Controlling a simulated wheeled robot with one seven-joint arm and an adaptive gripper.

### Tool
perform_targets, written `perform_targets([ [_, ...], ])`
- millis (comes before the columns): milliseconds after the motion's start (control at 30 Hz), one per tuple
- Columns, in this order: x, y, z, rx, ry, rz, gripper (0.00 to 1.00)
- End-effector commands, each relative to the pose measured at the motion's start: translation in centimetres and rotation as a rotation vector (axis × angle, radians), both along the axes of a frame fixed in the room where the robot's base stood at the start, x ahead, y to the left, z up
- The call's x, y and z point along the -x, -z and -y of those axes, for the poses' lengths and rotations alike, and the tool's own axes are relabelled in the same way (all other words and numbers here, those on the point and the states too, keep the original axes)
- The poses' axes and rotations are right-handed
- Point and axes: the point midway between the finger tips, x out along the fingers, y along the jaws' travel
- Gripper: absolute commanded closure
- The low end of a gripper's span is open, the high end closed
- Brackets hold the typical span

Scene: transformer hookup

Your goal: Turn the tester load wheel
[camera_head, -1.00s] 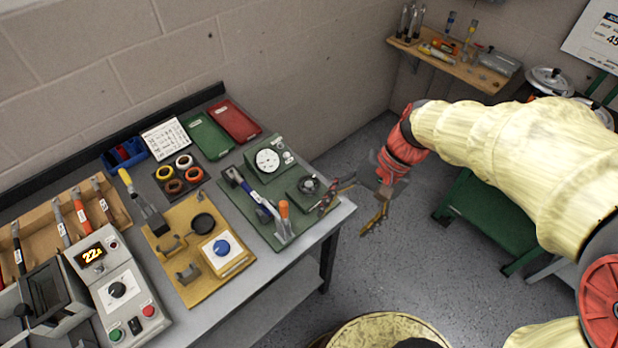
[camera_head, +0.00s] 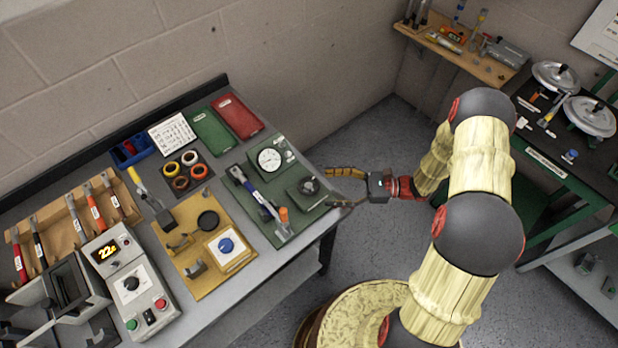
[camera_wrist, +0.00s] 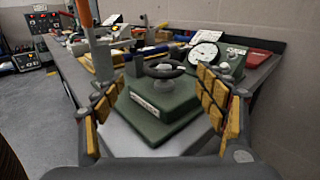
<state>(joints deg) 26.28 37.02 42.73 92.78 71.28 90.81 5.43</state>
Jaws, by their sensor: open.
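The tester load wheel (camera_head: 309,185) is a small dark handwheel on a green box near the right end of the bench. In the wrist view the wheel (camera_wrist: 165,70) sits on top of the green box (camera_wrist: 160,107), centred ahead between my fingers. My gripper (camera_head: 335,187) is open with its yellow-padded fingers at the bench's right edge, beside the wheel box. In the wrist view the fingers of my gripper (camera_wrist: 160,105) spread to either side of the box. I see no contact with the wheel.
A round dial gauge (camera_head: 270,160) stands behind the wheel on the green tester board (camera_head: 262,222). A lever with an orange handle (camera_head: 284,216) stands in front of the wheel, left of my gripper in the wrist view. Open floor lies right of the bench.

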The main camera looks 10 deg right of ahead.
Motion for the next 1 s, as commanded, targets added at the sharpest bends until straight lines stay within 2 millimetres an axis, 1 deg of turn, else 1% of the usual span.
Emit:
perform_targets([
  [133,-0.2,0.7,0.2,-0.03,0.037,-0.024,0.28],
  [233,-0.3,0.8,-0.5,-0.034,0.038,-0.026,0.28],
  [533,-1.0,0.8,-4.9,-0.033,0.034,-0.026,0.28],
  [700,-1.4,0.8,-6.7,-0.033,0.037,-0.026,0.28],
  [833,-1.5,0.8,-7.4,-0.033,0.037,-0.025,0.28],
  [1000,-1.5,0.8,-7.4,-0.032,0.038,-0.024,0.28],
])
